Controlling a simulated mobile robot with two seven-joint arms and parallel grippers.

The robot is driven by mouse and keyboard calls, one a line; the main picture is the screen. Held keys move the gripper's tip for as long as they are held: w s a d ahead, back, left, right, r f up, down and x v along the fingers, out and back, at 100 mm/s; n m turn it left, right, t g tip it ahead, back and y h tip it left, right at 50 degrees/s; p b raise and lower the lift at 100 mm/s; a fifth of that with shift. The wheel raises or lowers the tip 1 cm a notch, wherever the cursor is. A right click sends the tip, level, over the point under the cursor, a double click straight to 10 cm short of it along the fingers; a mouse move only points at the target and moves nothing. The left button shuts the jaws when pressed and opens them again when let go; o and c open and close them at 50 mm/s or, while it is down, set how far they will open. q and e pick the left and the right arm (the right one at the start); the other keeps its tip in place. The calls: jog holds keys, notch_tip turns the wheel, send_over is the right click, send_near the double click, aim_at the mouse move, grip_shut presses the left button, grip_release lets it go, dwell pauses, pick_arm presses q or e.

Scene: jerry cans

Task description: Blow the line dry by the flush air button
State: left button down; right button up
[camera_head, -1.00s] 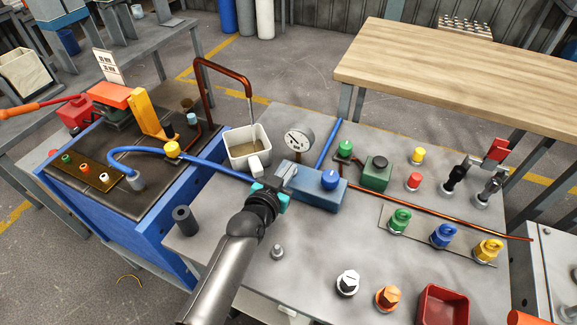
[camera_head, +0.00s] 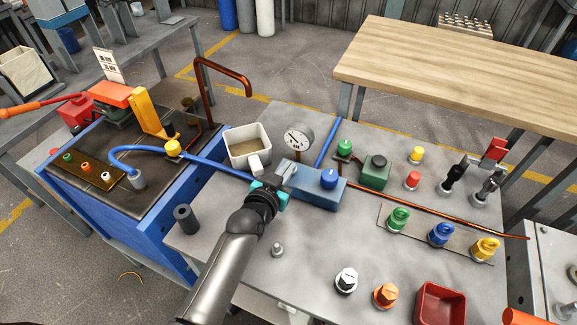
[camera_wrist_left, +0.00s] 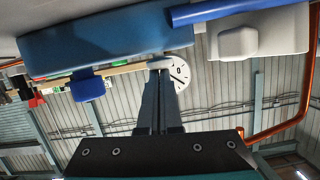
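My left gripper (camera_head: 285,180) is shut, with its fingertips beside the left end of the blue valve block (camera_head: 318,192). In the left wrist view its fingers (camera_wrist_left: 159,75) lie together with nothing visible between them. The block has a blue knob (camera_head: 329,178). The round gauge (camera_head: 299,136) stands behind it. A green button (camera_head: 345,146), a yellow button (camera_head: 416,154) and a red button (camera_head: 412,179) stand to the right. No label shows which is flush air.
A small metal stud (camera_head: 278,249) rises near the front.

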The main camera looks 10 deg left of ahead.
pick_arm(q)
notch_tip(320, 180, up, 4)
jog(key=p, duration=0.3)
jog(key=shift+d+f, duration=0.15)
jog(key=p+v, duration=0.2)
jog(key=v, duration=0.8)
